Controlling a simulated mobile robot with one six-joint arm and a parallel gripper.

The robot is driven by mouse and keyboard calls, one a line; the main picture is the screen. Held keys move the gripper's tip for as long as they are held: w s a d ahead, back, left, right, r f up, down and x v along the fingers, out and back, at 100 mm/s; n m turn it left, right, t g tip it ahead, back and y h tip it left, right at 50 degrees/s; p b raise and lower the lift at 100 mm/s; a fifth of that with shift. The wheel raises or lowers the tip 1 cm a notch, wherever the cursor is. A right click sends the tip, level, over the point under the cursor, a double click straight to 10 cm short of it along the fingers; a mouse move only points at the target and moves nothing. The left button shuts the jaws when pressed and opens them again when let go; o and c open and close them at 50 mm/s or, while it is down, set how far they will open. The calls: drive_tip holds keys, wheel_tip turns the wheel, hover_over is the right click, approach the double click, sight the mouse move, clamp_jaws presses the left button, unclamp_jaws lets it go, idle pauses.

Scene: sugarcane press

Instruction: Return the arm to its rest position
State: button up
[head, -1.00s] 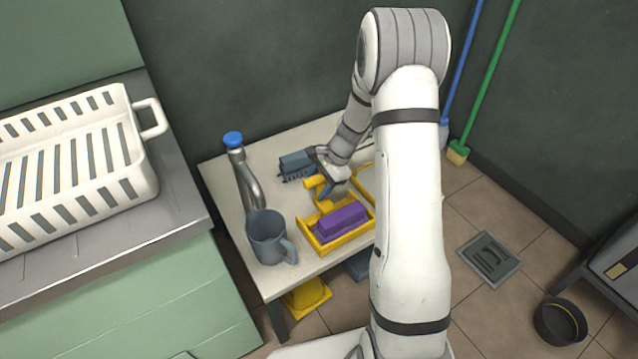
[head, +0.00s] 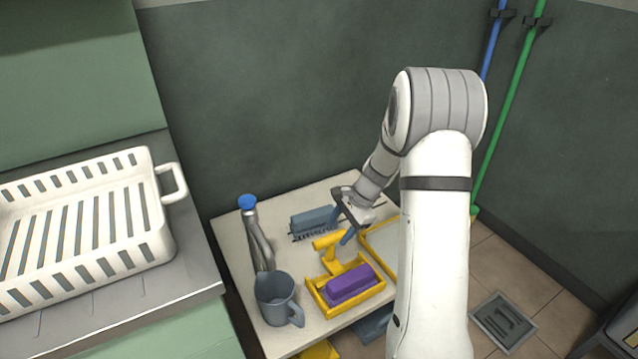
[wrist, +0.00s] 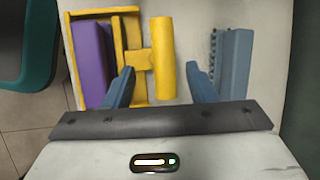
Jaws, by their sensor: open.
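My gripper (head: 346,219) is open above the small table (head: 305,337), and its two blue fingers (wrist: 160,88) show apart in the wrist view. Nothing is held between them. Below and between the fingers is the yellow handle (wrist: 165,60) of a yellow tool, which also shows in the head view (head: 327,240). The gripper looks apart from it, though the exact gap is hard to tell. My white arm hides the right part of the table.
A purple block (head: 350,283) lies in a yellow tray (head: 318,299). A blue-grey brush (head: 313,220), a grey mug (head: 277,298) and a blue-capped metal bottle (head: 256,235) stand nearby. A white basket (head: 150,215) sits on the left counter. Blue and green poles lean at the right wall.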

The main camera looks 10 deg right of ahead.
drive_tip(key=s+a+r+n+h+p, duration=0.1)
drive_tip(key=s+r+n+p, duration=0.3)
drive_tip(key=s+r+p, duration=0.4)
drive_tip(key=s+a+r+n+t+h+p, duration=0.1)
drive_tip(key=s+r+n+p, duration=0.4)
drive_tip(key=r, duration=1.5)
drive_tip(key=s+a+r+n+t+h+p, duration=0.1)
drive_tip(key=s+r+n+h+p, duration=0.2)
drive_tip(key=s+r+p, duration=0.8)
wheel_tip(320, 180, up, 4)
drive_tip(key=shift+s+a+n+p, duration=0.15)
drive_tip(key=shift+s+n+p, duration=0.25)
drive_tip(key=shift+s+n, duration=0.55)
